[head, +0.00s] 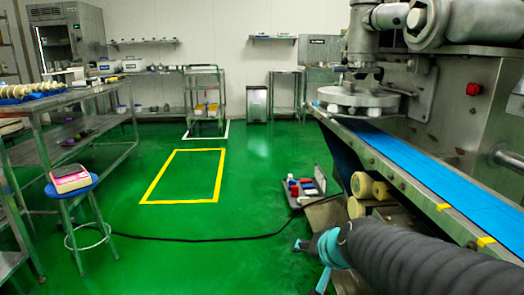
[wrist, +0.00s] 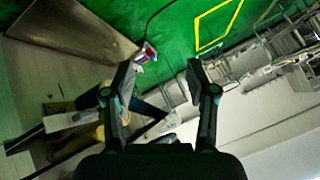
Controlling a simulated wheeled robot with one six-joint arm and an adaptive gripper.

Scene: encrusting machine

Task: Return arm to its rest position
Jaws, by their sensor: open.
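My gripper (wrist: 160,78) is open in the wrist view, with its two dark fingers apart and nothing between them. Beyond the fingers the wrist view shows the green floor and racks at a tilt. In the head view my arm, in a dark ribbed sleeve with teal parts, reaches in from the lower right, beside the machine's front. In that view I cannot clearly make out the fingers.
The encrusting machine's blue conveyor belt (head: 430,168) runs along the right. An open toolbox (head: 305,186) lies on the floor near its base. A black cable (head: 200,240) crosses the floor. A blue stool (head: 71,188) with a scale stands left. The yellow-outlined floor area (head: 185,175) is clear.

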